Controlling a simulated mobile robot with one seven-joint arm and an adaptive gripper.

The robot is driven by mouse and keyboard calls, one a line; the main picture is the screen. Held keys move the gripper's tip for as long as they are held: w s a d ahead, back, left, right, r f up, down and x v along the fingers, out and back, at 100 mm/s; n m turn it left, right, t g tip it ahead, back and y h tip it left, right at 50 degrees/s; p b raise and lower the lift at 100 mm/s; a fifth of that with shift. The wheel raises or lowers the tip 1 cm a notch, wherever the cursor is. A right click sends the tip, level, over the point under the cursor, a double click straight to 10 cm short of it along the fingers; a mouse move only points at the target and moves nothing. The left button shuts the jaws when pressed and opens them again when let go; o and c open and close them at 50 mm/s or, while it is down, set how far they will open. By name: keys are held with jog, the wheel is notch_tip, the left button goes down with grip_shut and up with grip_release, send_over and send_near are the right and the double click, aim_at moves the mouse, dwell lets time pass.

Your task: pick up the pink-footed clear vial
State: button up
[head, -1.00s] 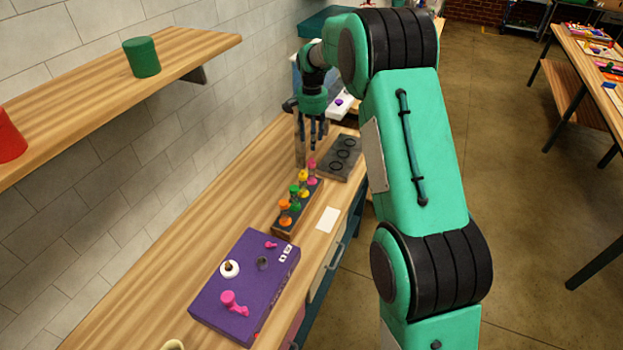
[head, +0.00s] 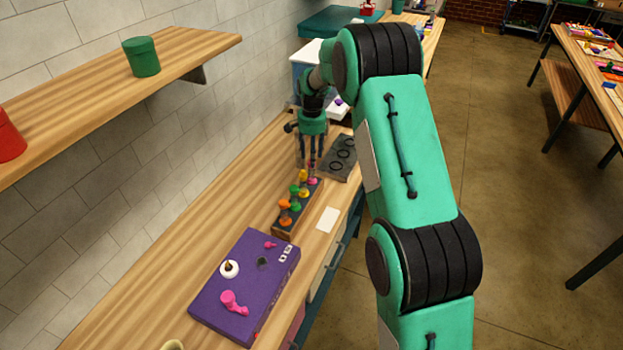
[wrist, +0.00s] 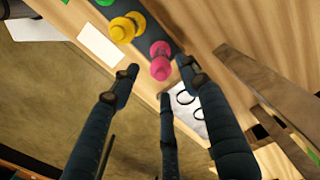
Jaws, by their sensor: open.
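The pink-footed clear vial (wrist: 160,62) stands at the end of a dark rack (head: 284,222), pink part uppermost. In the head view its pink part (head: 312,181) shows at the rack's far end, just below my fingers. My gripper (head: 308,172) is open and points down over that end. In the wrist view my gripper (wrist: 155,85) has its fingers spread, with the pink part between and just past the fingertips. I cannot tell whether any finger touches it. The vial's clear body is mostly hidden. A yellow-topped vial (wrist: 124,27) stands beside it in the rack.
Green (head: 294,203) and orange (head: 285,219) vials fill the rack's nearer end. A grey plate with rings (head: 340,157) lies beyond. A white card (head: 327,219) and a purple box (head: 222,310) lie nearer. Bare wood is left of the rack.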

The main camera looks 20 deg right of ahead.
aim_at(312, 173)
jog(key=shift+f, duration=2.65)
jog(key=shift+c, duration=0.6)
jog(key=shift+w, duration=0.1)
grip_shut()
